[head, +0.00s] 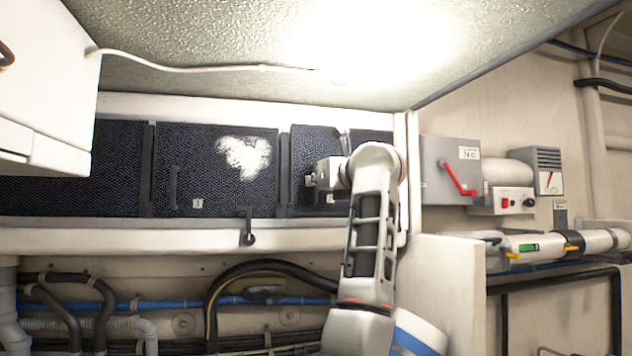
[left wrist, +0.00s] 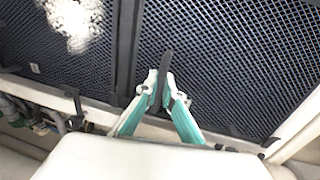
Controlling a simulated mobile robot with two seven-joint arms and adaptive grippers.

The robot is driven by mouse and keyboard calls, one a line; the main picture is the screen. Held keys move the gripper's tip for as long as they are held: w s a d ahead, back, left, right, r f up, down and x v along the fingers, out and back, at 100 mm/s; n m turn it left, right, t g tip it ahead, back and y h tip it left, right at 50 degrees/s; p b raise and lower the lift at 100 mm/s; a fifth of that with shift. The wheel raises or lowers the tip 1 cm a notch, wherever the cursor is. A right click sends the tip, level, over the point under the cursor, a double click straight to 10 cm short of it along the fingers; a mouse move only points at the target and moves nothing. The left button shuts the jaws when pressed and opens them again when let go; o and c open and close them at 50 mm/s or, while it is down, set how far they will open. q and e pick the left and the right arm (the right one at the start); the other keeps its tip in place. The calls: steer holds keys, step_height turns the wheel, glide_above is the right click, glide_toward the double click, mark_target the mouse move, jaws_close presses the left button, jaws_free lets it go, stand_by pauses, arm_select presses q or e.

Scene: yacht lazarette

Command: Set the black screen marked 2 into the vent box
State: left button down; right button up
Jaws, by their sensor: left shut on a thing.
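The vent box (head: 255,222) is a long pale frame under the ceiling with black mesh screens in it. My left gripper (head: 312,180) is at its right part, shut on the upright black handle (left wrist: 166,68) of the right-hand black screen (head: 308,147). In the left wrist view this mesh screen (left wrist: 225,60) fills the right side, close against the frame. Its small white label (head: 330,198) is partly hidden by my arm and too small to read surely. Whether the screen is fully seated I cannot tell. My right gripper is not in view.
A middle screen (head: 215,175) with a white patch and its own label sits to the left. A black latch (head: 248,228) hangs on the sill below it. Hoses run below. A grey switch box (head: 450,165) with a red lever stands right of the vent box.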

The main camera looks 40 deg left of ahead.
arm_select(q)
steer(key=shift+f, duration=0.25)
steer(key=shift+f+b, duration=0.4)
steer(key=shift+b, duration=0.1)
steer(key=c, duration=2.1)
jaws_free()
steer(key=shift+c, duration=0.2)
steer(key=shift+s, duration=0.1)
steer(key=shift+f, duration=0.1)
steer(key=v, duration=0.7)
steer(key=shift+d, duration=0.25)
steer(key=shift+s, duration=0.1)
